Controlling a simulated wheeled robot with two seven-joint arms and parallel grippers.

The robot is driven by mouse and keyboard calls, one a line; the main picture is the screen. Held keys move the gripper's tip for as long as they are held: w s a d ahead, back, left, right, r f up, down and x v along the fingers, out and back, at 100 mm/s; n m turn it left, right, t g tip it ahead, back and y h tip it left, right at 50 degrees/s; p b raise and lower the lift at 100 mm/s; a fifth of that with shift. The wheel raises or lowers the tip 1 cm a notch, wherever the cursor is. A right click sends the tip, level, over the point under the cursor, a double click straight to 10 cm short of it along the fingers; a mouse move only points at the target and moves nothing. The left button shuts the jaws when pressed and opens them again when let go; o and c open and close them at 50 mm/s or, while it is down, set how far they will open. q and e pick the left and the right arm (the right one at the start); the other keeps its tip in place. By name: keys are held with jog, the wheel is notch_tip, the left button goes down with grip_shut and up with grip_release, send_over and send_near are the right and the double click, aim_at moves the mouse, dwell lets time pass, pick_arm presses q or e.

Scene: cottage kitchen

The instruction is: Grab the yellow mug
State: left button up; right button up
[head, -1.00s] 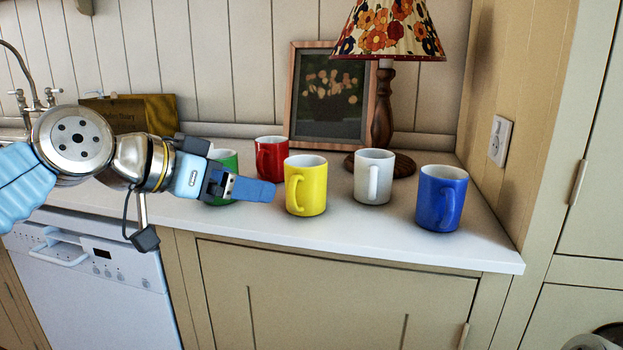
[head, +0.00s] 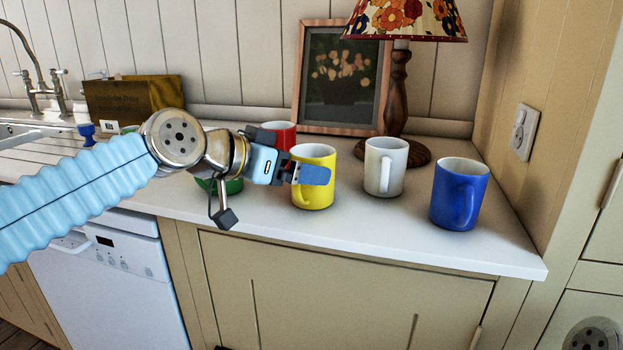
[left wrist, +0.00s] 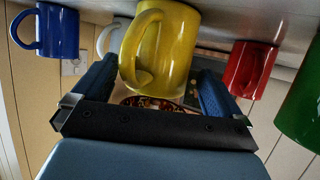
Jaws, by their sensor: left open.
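The yellow mug (head: 316,157) stands upright on the white counter, partly hidden by my left gripper. My left gripper (head: 314,174) reaches in from the left with one blue finger across the mug's near side. In the left wrist view, which shows the scene upside down, the open fingers of the left gripper (left wrist: 158,70) lie either side of the yellow mug (left wrist: 172,45). Its handle faces the gripper. I cannot tell whether a finger touches the mug. My right gripper is out of view.
A red mug (head: 283,132) stands behind my gripper, and a green mug (head: 232,186) is mostly hidden below it. A white mug (head: 383,168) and a blue mug (head: 459,195) stand to the right. A lamp (head: 397,90) and a picture frame (head: 342,80) stand behind.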

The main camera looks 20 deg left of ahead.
pick_arm(q)
jog(key=shift+x, duration=1.2)
jog(key=shift+c, duration=0.2)
jog(key=c, duration=1)
jog(key=shift+c, duration=0.5)
jog(key=shift+r, duration=0.15)
